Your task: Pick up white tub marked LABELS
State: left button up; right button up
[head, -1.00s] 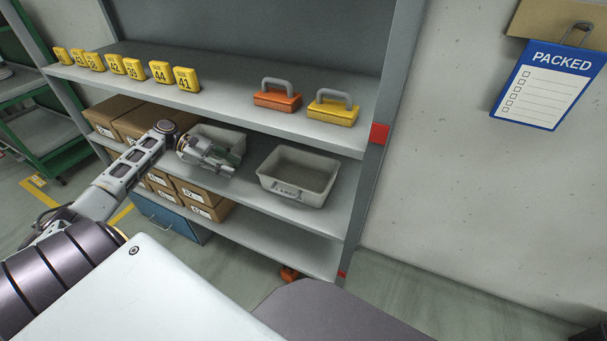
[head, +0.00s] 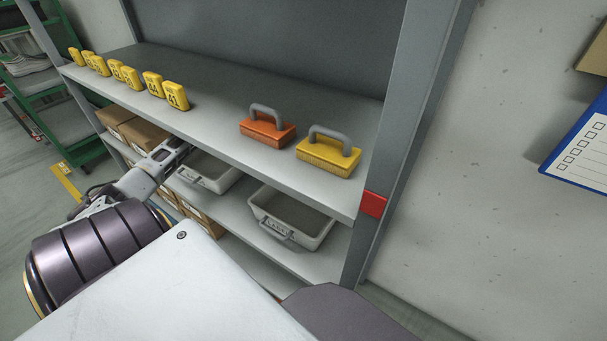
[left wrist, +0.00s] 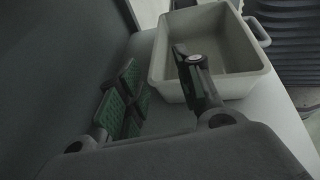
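Two pale tubs stand on the middle shelf in the head view. The left tub (head: 229,184) is partly covered by the upper shelf edge. In the left wrist view my left gripper (left wrist: 160,75) is open. One finger overlaps a pale, empty-looking tub (left wrist: 238,86) with a side handle; the green-padded other finger is outside its left wall. Contact cannot be told.
The upper shelf (head: 215,120) overhangs the tubs and carries yellow number blocks (head: 176,96), an orange handled block (head: 267,132) and a yellow one (head: 328,155). Cardboard boxes (head: 140,132) stand behind my left arm. A shelf post (head: 398,150) stands right of the tubs.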

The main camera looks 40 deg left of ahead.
pick_arm(q)
jog(key=shift+w, duration=0.45)
pick_arm(e)
jog(key=shift+w, duration=0.5)
pick_arm(q)
jog(key=shift+d, duration=0.1)
jog(key=b+x, duration=0.1)
jog(key=x, duration=0.7)
jog(key=shift+d+b, duration=0.2)
jog(key=shift+b, duration=0.1)
pick_arm(e)
jog(key=shift+w+a+r+t, duration=0.15)
jog(key=shift+w+r, duration=0.05)
jog(key=shift+r, duration=0.45)
jog(key=shift+w+a+r+t, duration=0.15)
jog(key=shift+w+r, duration=0.05)
jog(key=shift+r, duration=0.4)
pick_arm(q)
jog(key=shift+d+f, duration=0.1)
jog(key=shift+f, duration=0.1)
pick_arm(e)
jog(key=shift+s+f, duration=0.1)
jog(key=shift+f, duration=0.05)
